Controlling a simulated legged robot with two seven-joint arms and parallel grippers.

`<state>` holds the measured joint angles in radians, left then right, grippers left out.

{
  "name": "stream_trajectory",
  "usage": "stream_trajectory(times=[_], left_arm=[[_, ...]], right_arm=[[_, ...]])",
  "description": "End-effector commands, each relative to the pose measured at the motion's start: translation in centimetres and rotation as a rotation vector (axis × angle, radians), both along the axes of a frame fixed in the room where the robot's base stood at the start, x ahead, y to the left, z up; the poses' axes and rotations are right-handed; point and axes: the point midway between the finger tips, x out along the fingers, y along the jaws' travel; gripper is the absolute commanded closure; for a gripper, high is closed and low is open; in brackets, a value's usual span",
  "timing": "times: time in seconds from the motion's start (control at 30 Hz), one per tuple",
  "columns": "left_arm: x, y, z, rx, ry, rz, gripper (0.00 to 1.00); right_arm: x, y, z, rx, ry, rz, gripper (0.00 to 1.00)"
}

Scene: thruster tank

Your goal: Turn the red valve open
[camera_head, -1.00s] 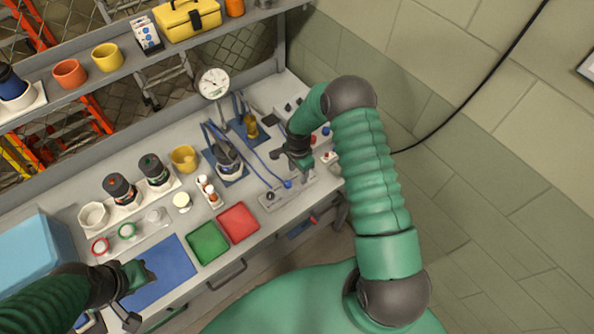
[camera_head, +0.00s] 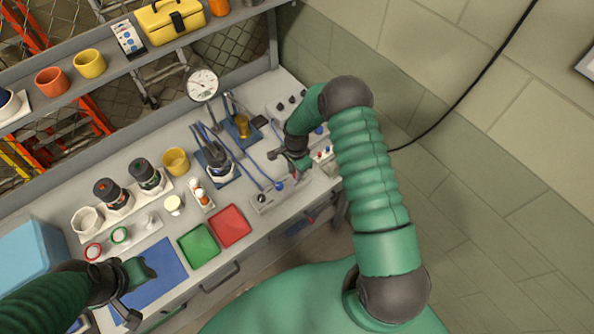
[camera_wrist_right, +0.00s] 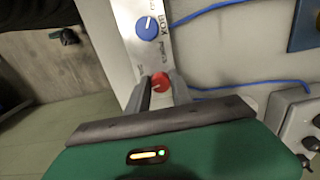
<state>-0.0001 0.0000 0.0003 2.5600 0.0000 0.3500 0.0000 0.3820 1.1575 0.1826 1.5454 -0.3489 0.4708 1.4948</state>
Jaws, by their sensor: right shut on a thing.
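The red valve (camera_wrist_right: 161,82) is a small round red knob on a pale panel box (camera_wrist_right: 128,22), beside a blue knob (camera_wrist_right: 147,28). In the right wrist view my right gripper (camera_wrist_right: 161,88) has its two fingers on either side of the red valve and is shut on it. In the head view my right gripper (camera_head: 279,157) is over the bench's right end, and the arm hides the valve there. The blue knob (camera_head: 280,186) shows just below it. My left gripper (camera_head: 142,287) is near the blue mat at lower left; its finger gap is unclear.
Blue hoses (camera_wrist_right: 230,86) run close beside the panel. A grey box with black knobs (camera_wrist_right: 299,130) stands to the right in the wrist view. Green (camera_head: 198,245) and red (camera_head: 230,226) trays and a blue mat (camera_head: 166,265) lie on the bench. A dial gauge (camera_head: 202,85) stands at the back.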

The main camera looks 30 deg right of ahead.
Motion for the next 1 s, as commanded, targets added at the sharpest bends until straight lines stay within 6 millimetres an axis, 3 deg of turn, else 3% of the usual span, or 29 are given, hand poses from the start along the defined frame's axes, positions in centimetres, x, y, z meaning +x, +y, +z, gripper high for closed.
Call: stream_trajectory(times=[0.03,0.57,1.0], left_arm=[[0.0,0.0,0.0,0.0,0.0,0.0,0.64],[0.0,0.0,-0.4,0.0,0.0,0.0,0.64],[0.0,0.0,-2.5,0.0,0.0,0.0,0.64]], right_arm=[[0.1,-0.7,0.1,-0.012,-0.003,-0.003,1.0],[0.2,-0.9,0.1,-0.015,-0.006,0.033,1.0],[0.3,-0.9,-0.1,-0.02,-0.009,0.337,1.0]])
